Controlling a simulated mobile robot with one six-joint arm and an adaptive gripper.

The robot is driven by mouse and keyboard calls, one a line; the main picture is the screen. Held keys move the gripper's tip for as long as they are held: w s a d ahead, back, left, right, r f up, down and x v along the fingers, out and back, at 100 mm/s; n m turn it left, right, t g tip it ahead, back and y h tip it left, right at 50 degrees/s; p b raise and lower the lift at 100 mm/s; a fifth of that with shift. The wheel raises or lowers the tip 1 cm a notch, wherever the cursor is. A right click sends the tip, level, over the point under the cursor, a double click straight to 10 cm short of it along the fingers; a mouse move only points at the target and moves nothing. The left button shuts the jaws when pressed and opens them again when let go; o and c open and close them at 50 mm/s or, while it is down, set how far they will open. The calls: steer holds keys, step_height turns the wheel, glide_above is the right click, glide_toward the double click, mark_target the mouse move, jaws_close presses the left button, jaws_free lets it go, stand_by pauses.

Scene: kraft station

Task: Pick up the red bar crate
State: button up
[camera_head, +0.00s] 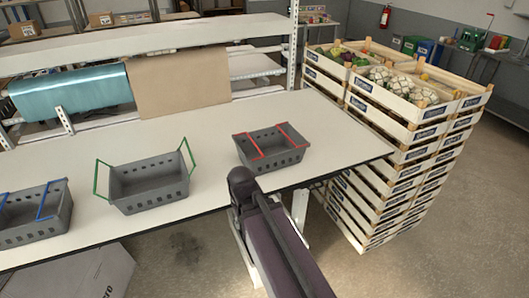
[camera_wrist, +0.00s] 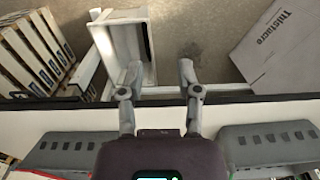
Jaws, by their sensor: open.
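The red bar crate (camera_head: 254,156) is a grey perforated basket with two red bars across its top. It stands upright on the white table near its front right part. In the wrist view a grey crate (camera_wrist: 72,148) at lower left, on the side of the wooden stack, appears to be this one; its bars are mostly cut off. My gripper (camera_wrist: 161,82) is open and empty, its fingers apart above the table's front edge, between that crate and another grey crate. It touches neither. In the head view only my arm shows, and the gripper cannot be made out.
A green-handled crate (camera_head: 150,188) and a blue-bar crate (camera_head: 40,222) stand to the left on the white table (camera_head: 215,203). Stacked wooden crates (camera_head: 400,135) adjoin the table's right end.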

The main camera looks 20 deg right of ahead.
steer(key=shift+d, duration=0.35)
steer(key=shift+d, duration=0.1)
steer(key=w+d+r+m+p, duration=0.6)
steer(key=w+d+m, duration=0.2)
steer(key=w+d, duration=0.4)
steer(key=w+d+r+m+t+p, duration=0.1)
steer(key=w+d+r+m+p, duration=0.5)
steer(key=w+d+m, duration=0.3)
steer(key=w+d, duration=0.3)
steer(key=shift+r+m+t, duration=0.15)
steer(key=shift+m+t, duration=0.15)
steer(key=f+b, duration=0.5)
steer(key=w+f+b, duration=0.1)
steer(key=f+b, duration=0.2)
steer(key=shift+f, duration=0.25)
steer(key=shift+b, duration=0.3)
